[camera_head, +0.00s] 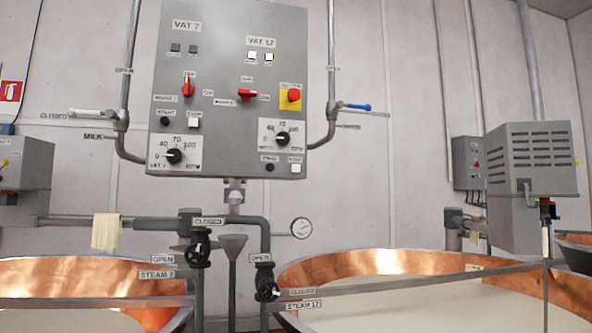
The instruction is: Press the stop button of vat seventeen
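A grey control panel (228,85) hangs on the wall, labelled VAT 7 on the left and VAT 17 (261,42) on the right. Low on the VAT 17 side are a round black button (270,167) and a square white button (295,168). Their small labels are too blurred to read surely, so I cannot tell which is stop. Two small squares (252,55) under the VAT 17 label are bright white. Above the button pair is the VAT 17 dial (282,139). A red mushroom button (293,95) sits on a yellow plate. My gripper is not in view.
Copper vats stand at lower left (80,275) and lower right (400,262), the right one holding pale liquid. Pipes, a pressure gauge (301,228) and valves (267,285) lie below the panel. A blue-handled lever (357,107) sticks out to its right.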

